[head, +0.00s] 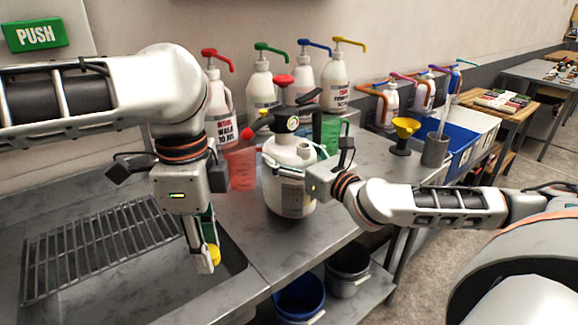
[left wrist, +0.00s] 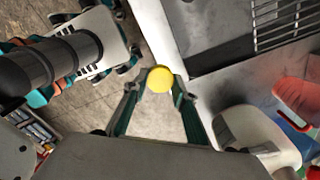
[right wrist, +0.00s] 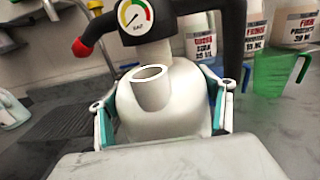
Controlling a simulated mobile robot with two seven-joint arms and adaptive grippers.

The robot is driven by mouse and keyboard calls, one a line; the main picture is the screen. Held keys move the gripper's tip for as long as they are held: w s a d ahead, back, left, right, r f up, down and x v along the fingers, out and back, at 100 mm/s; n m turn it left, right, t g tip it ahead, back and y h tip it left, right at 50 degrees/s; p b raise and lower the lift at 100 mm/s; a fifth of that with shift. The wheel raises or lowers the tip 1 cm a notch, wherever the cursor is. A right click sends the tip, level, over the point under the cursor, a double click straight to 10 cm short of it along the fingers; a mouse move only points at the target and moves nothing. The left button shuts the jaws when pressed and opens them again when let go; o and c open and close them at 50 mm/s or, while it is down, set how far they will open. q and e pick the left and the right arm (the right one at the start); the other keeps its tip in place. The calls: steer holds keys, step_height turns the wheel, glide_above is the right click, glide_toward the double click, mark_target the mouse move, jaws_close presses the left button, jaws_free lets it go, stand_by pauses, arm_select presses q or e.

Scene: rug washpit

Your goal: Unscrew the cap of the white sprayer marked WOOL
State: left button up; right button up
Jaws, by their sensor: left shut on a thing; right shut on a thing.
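The white sprayer (head: 287,203) stands upright on the steel counter, with a black pump head and a gauge. I cannot read WOOL on it. In the right wrist view its slanted filler neck (right wrist: 150,76) is open and bare. My right gripper (right wrist: 160,108) is shut on the sprayer's body, one finger on each side. My left gripper (head: 205,257) points down over the sink, left of the sprayer and apart from it. It is shut on a round yellow cap (head: 214,254), which also shows between its fingertips in the left wrist view (left wrist: 160,79).
A sink with a grate (head: 100,245) lies at the left. A red jug (head: 242,168) and a green jug (right wrist: 278,70) stand close to the sprayer. Several pump bottles line the wall. A yellow funnel (head: 405,128) stands to the right. Buckets (head: 300,297) sit below the counter.

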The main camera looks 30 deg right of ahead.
steer(key=shift+f, duration=1.4)
steer(key=o, duration=2.2)
steer(key=shift+f, duration=0.1)
